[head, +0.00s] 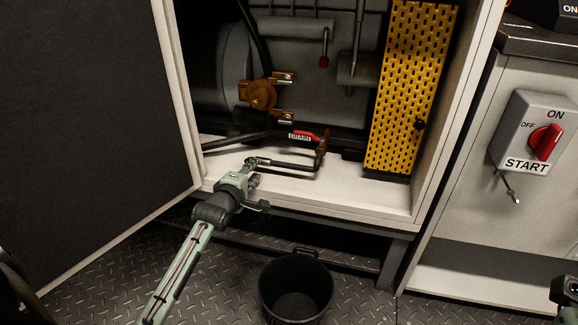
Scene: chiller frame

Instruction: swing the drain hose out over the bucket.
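The drain hose (290,165) is a dark pipe that comes down from the valve under the red DRAIN handle (305,136) and bends left, low over the cabinet floor. My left gripper (253,170) is at the hose's left end, over the cabinet's front edge. Its fingers are small and overlap the hose end, so I cannot tell whether they grip it. The black bucket (296,312) stands on the floor below the cabinet, to the right of and below my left gripper. Part of my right gripper (566,292) shows at the lower right edge, away from the hose.
The open cabinet door (90,120) fills the left side. A yellow perforated panel (408,85) stands right of the valve. A START switch box (535,135) is on the right-hand cabinet. The cabinet's front sill (330,205) lies between hose and bucket.

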